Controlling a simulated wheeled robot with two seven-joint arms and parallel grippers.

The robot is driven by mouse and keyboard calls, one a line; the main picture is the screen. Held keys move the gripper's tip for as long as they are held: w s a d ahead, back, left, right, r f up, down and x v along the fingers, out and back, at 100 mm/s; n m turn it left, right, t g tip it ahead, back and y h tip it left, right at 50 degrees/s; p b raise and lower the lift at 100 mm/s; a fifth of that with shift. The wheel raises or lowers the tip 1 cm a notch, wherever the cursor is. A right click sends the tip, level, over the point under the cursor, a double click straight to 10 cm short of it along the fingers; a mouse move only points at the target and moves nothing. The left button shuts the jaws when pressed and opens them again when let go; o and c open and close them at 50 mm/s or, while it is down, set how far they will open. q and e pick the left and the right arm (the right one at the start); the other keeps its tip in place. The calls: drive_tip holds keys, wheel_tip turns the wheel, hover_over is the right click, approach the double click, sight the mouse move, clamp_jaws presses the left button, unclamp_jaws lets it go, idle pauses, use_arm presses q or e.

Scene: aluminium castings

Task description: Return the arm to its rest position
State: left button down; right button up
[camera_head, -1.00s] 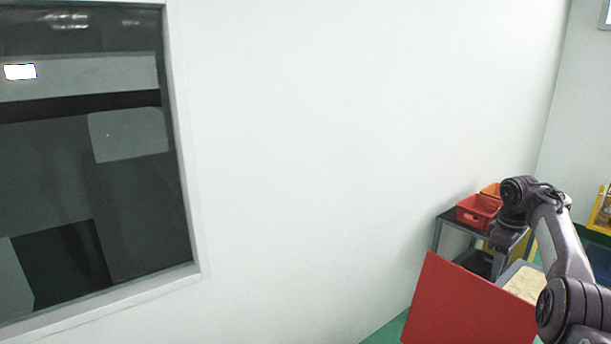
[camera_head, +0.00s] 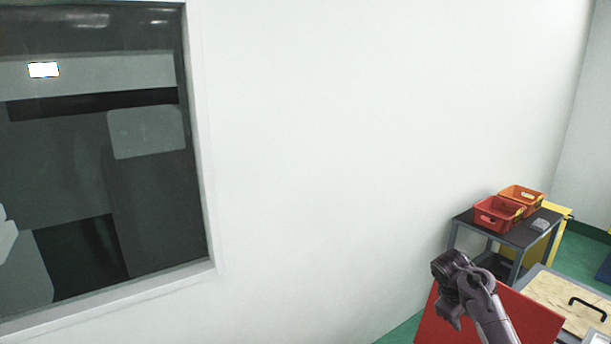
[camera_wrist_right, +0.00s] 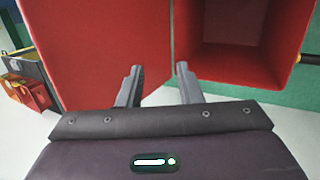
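My right arm (camera_head: 488,315) comes in from the lower right of the head view, bent at a dark joint, with its end hanging down in front of a large red panel (camera_head: 535,318). My right gripper (camera_wrist_right: 160,84) shows in the right wrist view with its two fingers apart and nothing between them. Beyond the fingers are a red surface at left and an open red box (camera_wrist_right: 235,65) at right; its visible interior looks empty. Contact with either is not seen. My left gripper is not in view.
A dark-topped trolley (camera_head: 513,236) carries a red bin (camera_head: 498,216) and an orange bin (camera_head: 537,197). A wooden board (camera_head: 555,290) with a black handle lies at the lower right. A white wall (camera_head: 320,130) and a dark window (camera_head: 75,180) fill the rest.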

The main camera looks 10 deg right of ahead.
drive_tip(key=s+a+f+t+y, duration=0.1)
drive_tip(key=s+a+f, duration=0.35)
drive_tip(key=a, duration=0.55)
drive_tip(key=s+a+f+t+y, duration=0.1)
drive_tip(key=s+a+f, duration=0.2)
drive_tip(key=s+a, duration=0.45)
drive_tip(key=s+a+r+m+t+y, duration=0.1)
drive_tip(key=s+a+r+m+y, duration=0.3)
drive_tip(key=s+a, duration=1.05)
wheel_tip(320, 180, down, 31)
drive_tip(key=n+g+b, duration=0.1)
drive_tip(key=n+b, duration=0.1)
drive_tip(key=b, duration=0.3)
drive_tip(key=s+d+f+b, duration=0.1)
drive_tip(key=s+f+b, duration=0.1)
drive_tip(key=s+f, duration=0.8)
drive_tip(key=s+d+f+g+h+b, duration=0.1)
drive_tip(key=s+f+b, duration=0.2)
drive_tip(key=s+f, duration=0.7)
wheel_tip(320, 180, down, 6)
drive_tip(key=shift+s+d+r+g, duration=0.1)
drive_tip(key=shift+s+d+g, duration=0.2)
drive_tip(key=shift+s+d, duration=0.1)
